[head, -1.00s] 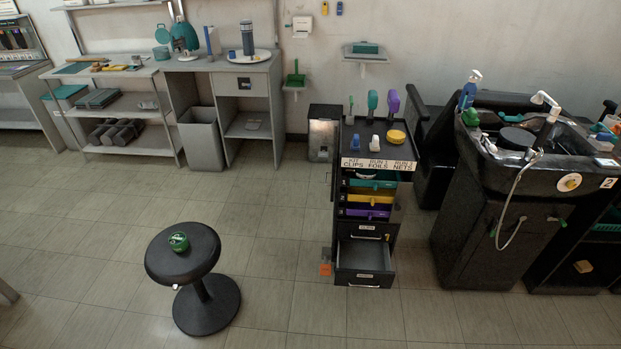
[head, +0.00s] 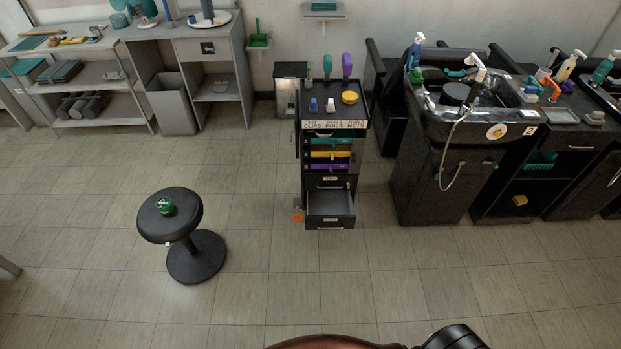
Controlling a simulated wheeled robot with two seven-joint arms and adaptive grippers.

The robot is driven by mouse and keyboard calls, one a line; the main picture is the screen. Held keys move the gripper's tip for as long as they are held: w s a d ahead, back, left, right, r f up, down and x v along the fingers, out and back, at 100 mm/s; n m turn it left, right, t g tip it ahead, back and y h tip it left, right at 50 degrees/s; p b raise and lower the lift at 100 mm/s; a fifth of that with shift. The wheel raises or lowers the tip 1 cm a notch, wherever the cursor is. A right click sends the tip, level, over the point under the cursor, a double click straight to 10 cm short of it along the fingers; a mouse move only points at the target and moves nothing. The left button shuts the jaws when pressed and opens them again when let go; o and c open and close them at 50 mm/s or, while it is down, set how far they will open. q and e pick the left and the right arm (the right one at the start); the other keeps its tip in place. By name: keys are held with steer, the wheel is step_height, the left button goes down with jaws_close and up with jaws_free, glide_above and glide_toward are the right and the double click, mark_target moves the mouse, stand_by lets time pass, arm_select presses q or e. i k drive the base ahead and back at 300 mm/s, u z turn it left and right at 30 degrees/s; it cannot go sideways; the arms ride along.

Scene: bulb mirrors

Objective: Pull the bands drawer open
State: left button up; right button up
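A narrow black trolley (head: 310,162) stands in the middle of the head view. Teal (head: 326,142), yellow (head: 330,154) and purple (head: 330,167) fronted drawers or trays sit in its upper part. Below them is a closed black drawer (head: 330,183) with a small label. The lowest drawer (head: 330,222) stands open toward me, and its grey inside looks empty. The drawer labels are too small to read, so I cannot tell which is the bands drawer. Neither of my grippers is in view.
A brown curved edge (head: 335,342) shows at the bottom. The tiled floor before the trolley is clear.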

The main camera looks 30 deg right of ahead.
mark_target(326, 211)
steer(key=u, duration=0.5)
steer(key=k, duration=0.95)
steer(key=u, duration=1.2)
steer(key=i, duration=1.9)
steer(key=z, duration=0.95)
steer(key=i, duration=1.15)
steer(key=z, duration=1.8)
steer(key=i, duration=0.8)
steer(key=z, duration=0.75)
steer(key=i, duration=0.4)
steer(key=u, duration=0.05)
